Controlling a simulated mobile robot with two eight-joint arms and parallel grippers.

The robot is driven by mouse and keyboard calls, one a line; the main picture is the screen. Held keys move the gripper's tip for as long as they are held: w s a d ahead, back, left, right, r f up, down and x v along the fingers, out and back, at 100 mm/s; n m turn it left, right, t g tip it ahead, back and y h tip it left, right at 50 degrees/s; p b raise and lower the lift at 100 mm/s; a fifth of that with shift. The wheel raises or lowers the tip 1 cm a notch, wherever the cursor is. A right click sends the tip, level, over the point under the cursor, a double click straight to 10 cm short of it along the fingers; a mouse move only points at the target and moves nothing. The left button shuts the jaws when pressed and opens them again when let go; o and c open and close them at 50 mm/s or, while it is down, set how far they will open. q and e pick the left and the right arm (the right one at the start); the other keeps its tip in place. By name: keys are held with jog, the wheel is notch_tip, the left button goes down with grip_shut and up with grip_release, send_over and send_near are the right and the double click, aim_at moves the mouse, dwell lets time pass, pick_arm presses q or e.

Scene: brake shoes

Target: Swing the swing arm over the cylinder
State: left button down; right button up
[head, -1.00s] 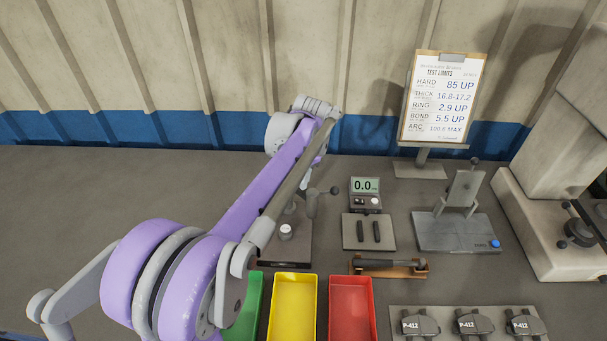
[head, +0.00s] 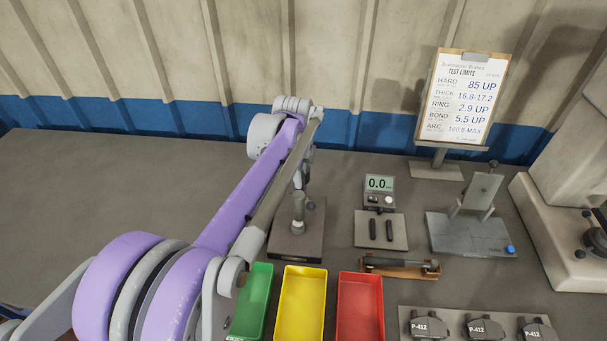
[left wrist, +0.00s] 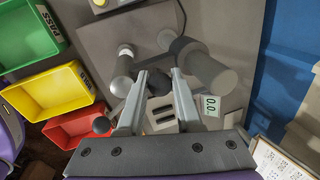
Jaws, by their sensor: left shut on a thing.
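A stand with a dark base plate (head: 310,240) carries a short pale cylinder (head: 298,228), which also shows in the left wrist view (left wrist: 127,50). A thick grey post (left wrist: 212,73) rises from the plate. The swing arm's grey barrel (head: 298,207) appears in line above the cylinder; it also shows in the left wrist view (left wrist: 121,82). I cannot tell whether they touch. My left gripper (left wrist: 159,78) is shut on the dark swing arm between barrel and post. In the head view my own arm hides most of the post and grip. My right gripper is not in view.
Green (head: 254,295), yellow (head: 302,303) and red (head: 360,305) trays stand in front of the stand. A meter (head: 380,190) reading 0.0 and a hammer-like tool (head: 400,264) are to the right. The table's left side is clear.

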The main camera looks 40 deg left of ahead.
pick_arm(q)
jog(key=shift+s+a+m, duration=0.1)
jog(key=shift+a+m, duration=0.05)
jog(key=shift+m, duration=0.15)
dwell(0.4)
jog(key=c, duration=0.9)
grip_release()
jog(key=shift+o, duration=0.2)
notch_tip(320, 180, up, 11)
jog(key=s, duration=0.2)
jog(key=shift+d+f+p, duration=0.15)
jog(key=shift+d+p, duration=0.1)
jog(key=shift+p, duration=0.1)
